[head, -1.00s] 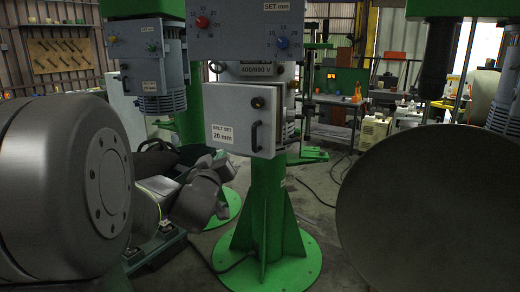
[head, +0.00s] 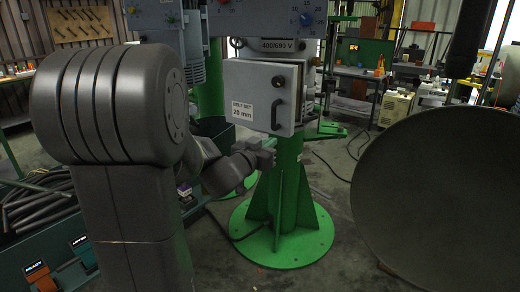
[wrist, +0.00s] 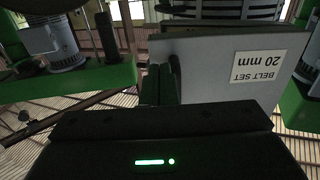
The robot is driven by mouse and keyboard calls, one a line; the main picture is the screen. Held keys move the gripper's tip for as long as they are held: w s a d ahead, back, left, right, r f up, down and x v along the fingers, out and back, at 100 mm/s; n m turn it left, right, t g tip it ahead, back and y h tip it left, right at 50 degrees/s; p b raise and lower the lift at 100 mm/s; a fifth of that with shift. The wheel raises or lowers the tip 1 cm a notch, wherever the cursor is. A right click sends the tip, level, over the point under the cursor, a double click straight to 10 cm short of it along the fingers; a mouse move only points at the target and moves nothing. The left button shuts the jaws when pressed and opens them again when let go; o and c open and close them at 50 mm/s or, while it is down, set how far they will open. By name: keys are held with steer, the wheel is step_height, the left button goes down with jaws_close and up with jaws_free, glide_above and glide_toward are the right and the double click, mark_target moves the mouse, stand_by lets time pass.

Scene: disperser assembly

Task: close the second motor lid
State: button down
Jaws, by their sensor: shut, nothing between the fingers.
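The grey motor lid (head: 254,88), labelled BELT SET 20 mm, hangs on the green column in the head view. Its dark handle (head: 277,103) is near the right edge. The lid appears to stand out from the housing (head: 308,65) behind it; how wide the gap is I cannot tell. In the wrist view the lid (wrist: 215,65) is upside down. My gripper (head: 265,156) is just below the lid's lower edge in the head view. In the wrist view my gripper (wrist: 158,85) is shut and empty, close to the handle (wrist: 175,72); contact is unclear.
The green pedestal (head: 283,215) with fins and a round foot stands below the lid. A large dark dish (head: 440,200) fills the right. A bin of dark hoses (head: 45,200) is at the left. Clear floor lies between pedestal and dish.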

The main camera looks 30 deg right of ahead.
mark_target(284, 134)
steer(key=x, duration=0.6)
steer(key=shift+p, duration=0.4)
steer(key=shift+w+d+f+t+b, duration=0.15)
steer(key=shift+d+t+b, duration=0.25)
steer(key=shift+b, duration=0.35)
steer(key=w+d+r+n+t+y+b, duration=0.1)
steer(key=w+d, duration=0.2)
steer(key=d, duration=0.4)
steer(key=shift+n, duration=0.3)
steer(key=shift+d, duration=0.1)
steer(key=shift+s, duration=0.15)
